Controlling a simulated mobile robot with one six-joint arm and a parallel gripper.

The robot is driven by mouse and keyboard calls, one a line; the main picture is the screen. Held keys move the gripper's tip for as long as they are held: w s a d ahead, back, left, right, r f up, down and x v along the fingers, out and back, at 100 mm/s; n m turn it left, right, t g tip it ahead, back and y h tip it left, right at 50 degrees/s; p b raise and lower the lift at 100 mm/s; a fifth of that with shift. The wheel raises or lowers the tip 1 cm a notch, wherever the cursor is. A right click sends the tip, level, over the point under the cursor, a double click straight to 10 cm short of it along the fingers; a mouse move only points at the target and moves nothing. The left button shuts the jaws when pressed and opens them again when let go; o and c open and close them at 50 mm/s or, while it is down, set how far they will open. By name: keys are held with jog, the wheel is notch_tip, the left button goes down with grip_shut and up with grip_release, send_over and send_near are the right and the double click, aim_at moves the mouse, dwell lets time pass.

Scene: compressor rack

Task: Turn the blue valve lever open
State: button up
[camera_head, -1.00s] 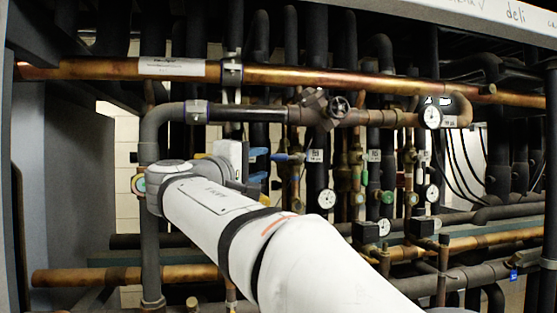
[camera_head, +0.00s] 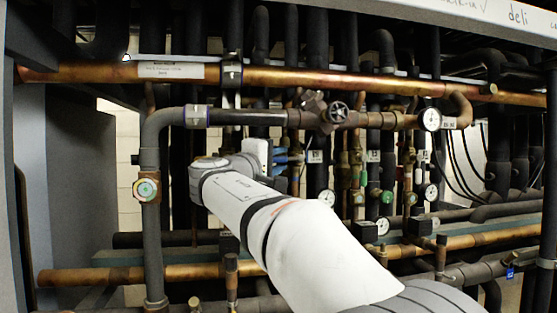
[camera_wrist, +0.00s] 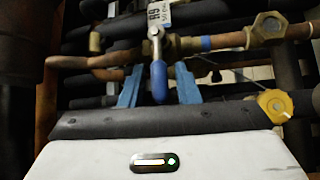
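The blue valve lever (camera_wrist: 159,82) shows in the middle of the wrist view, pointing down toward me from a brass valve on a copper pipe. My gripper (camera_wrist: 158,92) has its two blue fingers apart, one on each side of the lever. Gaps show between the lever and both fingers, so neither seems to touch it. In the head view a patch of blue (camera_head: 282,158) shows just past my white wrist; I cannot tell there which part is lever and which is finger. My arm hides the rest.
A copper pipe (camera_head: 330,79) runs across above my arm. A dark pipe (camera_head: 151,225) with a round green-faced gauge (camera_head: 146,188) stands at left. Other gauges (camera_head: 327,197) and valves are close on the right. A yellow knob (camera_wrist: 275,104) is right of my gripper.

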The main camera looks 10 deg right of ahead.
grip_shut()
jog(key=shift+f, duration=0.15)
